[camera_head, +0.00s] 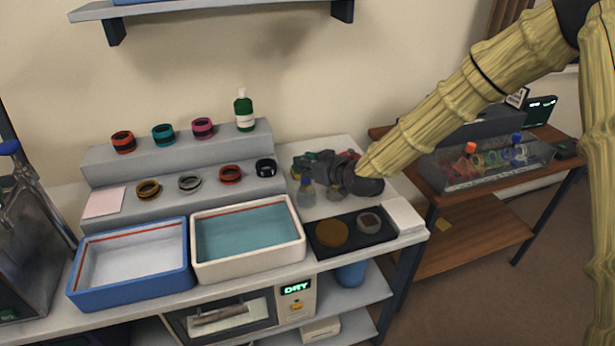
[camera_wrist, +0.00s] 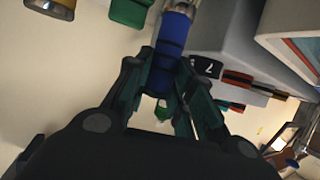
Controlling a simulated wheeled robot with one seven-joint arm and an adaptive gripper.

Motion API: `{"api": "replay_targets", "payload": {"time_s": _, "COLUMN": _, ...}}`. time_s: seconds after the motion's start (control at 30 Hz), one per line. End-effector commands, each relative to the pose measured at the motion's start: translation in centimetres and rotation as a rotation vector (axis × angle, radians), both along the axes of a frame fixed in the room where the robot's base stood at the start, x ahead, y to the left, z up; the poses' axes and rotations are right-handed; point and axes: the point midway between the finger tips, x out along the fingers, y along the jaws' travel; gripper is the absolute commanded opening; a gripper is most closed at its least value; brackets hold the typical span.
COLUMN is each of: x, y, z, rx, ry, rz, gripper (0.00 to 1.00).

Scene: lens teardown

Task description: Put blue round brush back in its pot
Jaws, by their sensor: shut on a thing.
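My gripper (camera_head: 312,165) is above the right end of the bench in the head view, pointing left. In the wrist view its fingers (camera_wrist: 163,90) are shut on the blue round brush (camera_wrist: 171,45). The brush has a banded blue handle, with a pale metal part at the top edge of that view. In the head view the brush cannot be made out against the dark gripper. A small glass vessel with blue at its neck (camera_head: 306,192) stands just below the gripper; I cannot tell whether it is the brush's pot.
A grey stepped rack (camera_head: 170,155) holds coloured rings and a green bottle (camera_head: 243,110). A blue tray (camera_head: 75,290) and a cream tray (camera_head: 250,272) stand in front. A black mat (camera_head: 350,245) with two round items lies to the right, beside a white block (camera_head: 403,216).

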Motion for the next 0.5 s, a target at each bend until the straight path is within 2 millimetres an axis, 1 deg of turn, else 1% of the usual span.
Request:
{"api": "replay_targets", "payload": {"time_s": 0.17, "x": 0.0, "y": 0.0, "z": -0.6, "rx": 0.0, "ry": 0.0, "rz": 0.0, "gripper": 0.0}}
{"api": "replay_targets", "payload": {"time_s": 0.5, "x": 0.0, "y": 0.0, "z": -4.1, "rx": -0.001, "ry": 0.001, "rz": 0.0, "gripper": 0.0}}
